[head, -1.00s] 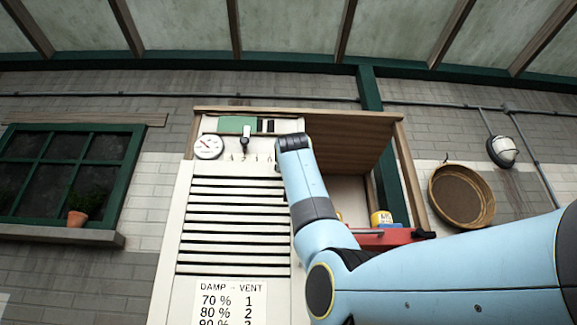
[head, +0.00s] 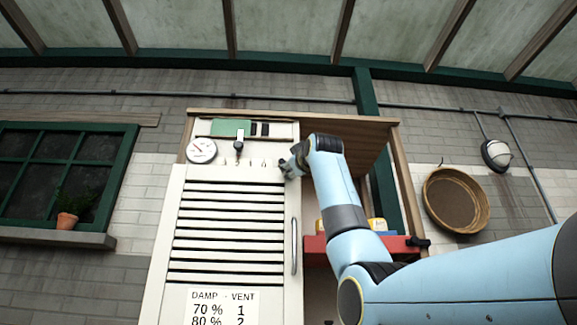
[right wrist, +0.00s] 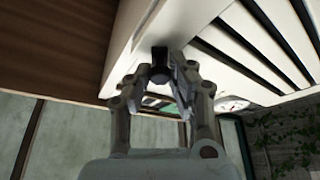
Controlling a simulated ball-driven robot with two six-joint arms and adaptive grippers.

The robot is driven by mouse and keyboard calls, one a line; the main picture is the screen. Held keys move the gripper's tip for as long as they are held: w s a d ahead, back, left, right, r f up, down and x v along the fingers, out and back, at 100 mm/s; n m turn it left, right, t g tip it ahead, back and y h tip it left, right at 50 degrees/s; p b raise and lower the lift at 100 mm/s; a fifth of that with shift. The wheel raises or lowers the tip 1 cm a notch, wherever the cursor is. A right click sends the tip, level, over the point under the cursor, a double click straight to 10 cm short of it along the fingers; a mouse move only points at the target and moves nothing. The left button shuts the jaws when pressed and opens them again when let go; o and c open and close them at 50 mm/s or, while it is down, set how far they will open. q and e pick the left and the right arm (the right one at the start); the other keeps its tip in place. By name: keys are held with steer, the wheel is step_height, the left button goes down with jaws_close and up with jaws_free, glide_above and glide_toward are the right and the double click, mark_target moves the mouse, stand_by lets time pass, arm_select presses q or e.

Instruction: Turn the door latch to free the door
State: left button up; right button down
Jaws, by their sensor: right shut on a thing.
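A white slatted door (head: 225,173) closes the left part of a wooden cabinet, with a vertical metal handle (head: 294,246) on its right side. My right gripper (head: 288,168) is at the door's upper right corner. In the right wrist view its fingers (right wrist: 167,82) are closed around a small black latch (right wrist: 159,68) at the white door's edge. In the head view the gripper hides the latch, and I cannot tell how far it is turned. My left gripper is not in view.
A round dial (head: 201,150) and a black lever (head: 239,142) sit above the slats. A red shelf (head: 316,250) is inside the open right part of the cabinet. A round basket (head: 456,200) hangs on the right wall.

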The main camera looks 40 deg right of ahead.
steer(key=shift+s+d+r+n+g+y+p, duration=0.25)
steer(key=shift+r+n+g+y+p, duration=0.35)
steer(key=shift+n+p, duration=1.3)
steer(key=shift+s+d+r+n+g+y+p, duration=0.15)
steer(key=shift+d+r+n+g+y+p, duration=0.45)
steer(key=shift+n+p, duration=1.3)
steer(key=shift+s+d+r+n+g+y+p, duration=0.15)
steer(key=shift+r+n+y+p, duration=0.65)
steer(key=shift+n+p, duration=1.1)
steer(key=shift+r+n+b, duration=0.1)
steer(key=shift+n+b, duration=0.3)
steer(key=shift+n, duration=0.2)
steer(key=c, duration=1.2)
jaws_free()
steer(key=shift+a, duration=0.1)
steer(key=shift+o, duration=0.2)
